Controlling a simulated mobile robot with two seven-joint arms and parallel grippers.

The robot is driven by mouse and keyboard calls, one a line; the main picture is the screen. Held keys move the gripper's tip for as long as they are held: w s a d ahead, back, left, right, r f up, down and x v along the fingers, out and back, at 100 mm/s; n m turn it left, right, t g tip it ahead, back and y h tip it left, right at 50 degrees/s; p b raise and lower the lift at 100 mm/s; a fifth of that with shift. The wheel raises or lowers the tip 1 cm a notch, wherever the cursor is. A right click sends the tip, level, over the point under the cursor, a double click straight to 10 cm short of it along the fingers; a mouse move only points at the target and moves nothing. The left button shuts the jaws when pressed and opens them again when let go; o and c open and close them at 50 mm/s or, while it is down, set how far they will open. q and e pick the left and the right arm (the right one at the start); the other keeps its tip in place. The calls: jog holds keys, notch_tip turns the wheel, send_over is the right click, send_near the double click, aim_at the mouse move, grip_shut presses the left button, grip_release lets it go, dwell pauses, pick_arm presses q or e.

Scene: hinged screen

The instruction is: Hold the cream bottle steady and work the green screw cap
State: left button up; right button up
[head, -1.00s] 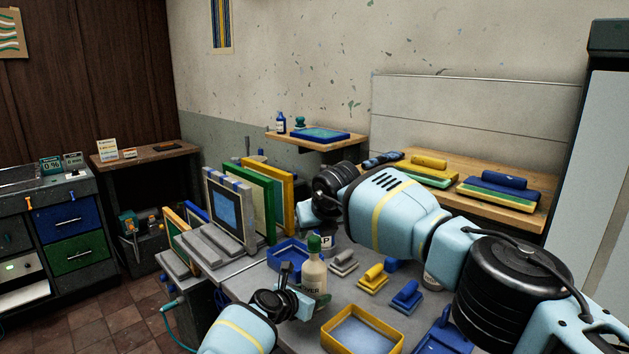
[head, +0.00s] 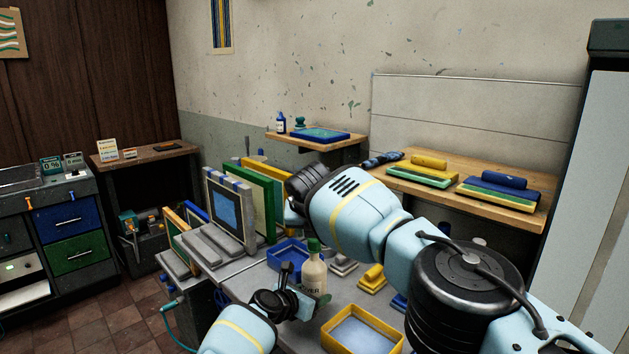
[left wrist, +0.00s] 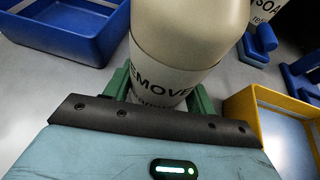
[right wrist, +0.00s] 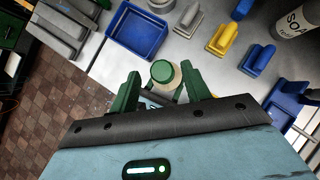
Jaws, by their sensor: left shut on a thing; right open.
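The cream bottle (head: 313,274) stands upright on the grey table with its green screw cap (head: 313,244) on top. My left gripper (head: 295,293) is shut on the bottle's lower body. In the left wrist view the green fingers sit on both sides of the bottle (left wrist: 188,45) at its label, and the cap is out of frame. In the right wrist view my right gripper (right wrist: 161,88) is open, with its green fingers on either side of the green cap (right wrist: 162,71) and apart from it. In the head view the right gripper's fingers are hidden behind its wrist.
A blue tray (right wrist: 137,33) lies behind the bottle and a yellow-rimmed tray (head: 362,331) in front at its right. Several squeegee-like tools (right wrist: 225,38) and a SOAP container (right wrist: 296,20) stand nearby. Framed screens (head: 232,210) stand at the table's left.

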aim_at(314, 242)
jog(key=shift+f, duration=0.1)
jog(key=shift+f, duration=1.45)
